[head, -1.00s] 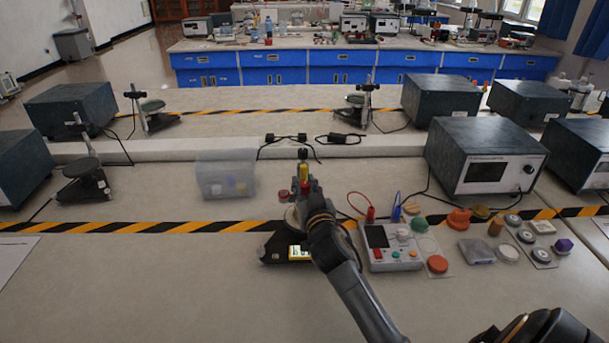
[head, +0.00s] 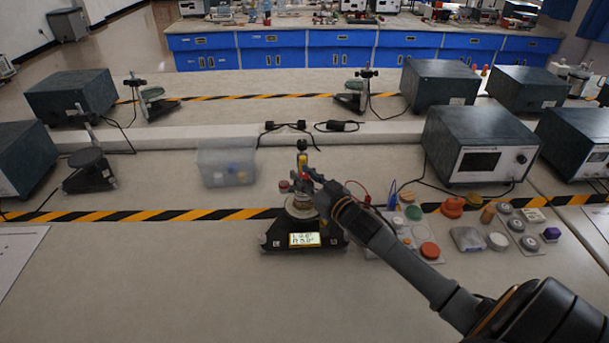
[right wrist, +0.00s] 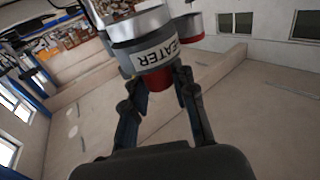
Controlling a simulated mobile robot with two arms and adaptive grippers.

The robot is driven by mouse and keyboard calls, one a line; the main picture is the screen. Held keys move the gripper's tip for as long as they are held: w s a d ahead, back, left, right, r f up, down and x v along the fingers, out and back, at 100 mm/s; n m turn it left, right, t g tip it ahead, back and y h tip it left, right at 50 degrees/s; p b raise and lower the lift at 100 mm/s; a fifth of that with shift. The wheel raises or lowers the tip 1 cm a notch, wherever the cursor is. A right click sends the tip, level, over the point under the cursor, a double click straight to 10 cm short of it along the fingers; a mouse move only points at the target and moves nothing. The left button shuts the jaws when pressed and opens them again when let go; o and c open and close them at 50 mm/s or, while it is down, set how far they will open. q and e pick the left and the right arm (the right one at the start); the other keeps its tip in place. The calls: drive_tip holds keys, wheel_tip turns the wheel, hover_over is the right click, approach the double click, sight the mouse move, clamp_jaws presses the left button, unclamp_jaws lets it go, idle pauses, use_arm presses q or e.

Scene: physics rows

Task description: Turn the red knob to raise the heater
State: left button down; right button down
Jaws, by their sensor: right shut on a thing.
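The heater stand has a black base with a lit display (head: 304,239) and stands near the middle of the bench in the head view. A round silver part sits above the base, and a column with a yellow part (head: 303,160) rises above it. My right gripper (head: 314,186) reaches in from the right to the column. In the right wrist view, my right gripper (right wrist: 161,80) is shut with its fingers on either side of the red knob (right wrist: 141,98), just below a grey cylinder labelled "EATER" (right wrist: 153,54). The fingers partly hide the knob. My left gripper is not in view.
A clear bin (head: 226,168) stands left of the stand. Right of it lie an orange disc (head: 430,250), small coloured parts and a grey instrument box (head: 480,147). A striped tape line (head: 150,215) crosses the bench.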

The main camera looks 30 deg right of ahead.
drive_tip(key=shift+r, duration=0.1)
drive_tip(key=c, duration=1.1)
unclamp_jaws()
drive_tip(key=shift+w, duration=0.1)
drive_tip(key=shift+o, duration=0.2)
drive_tip(key=s, duration=1.2)
drive_tip(key=shift+d, duration=0.35)
drive_tip(key=shift+f, duration=0.2)
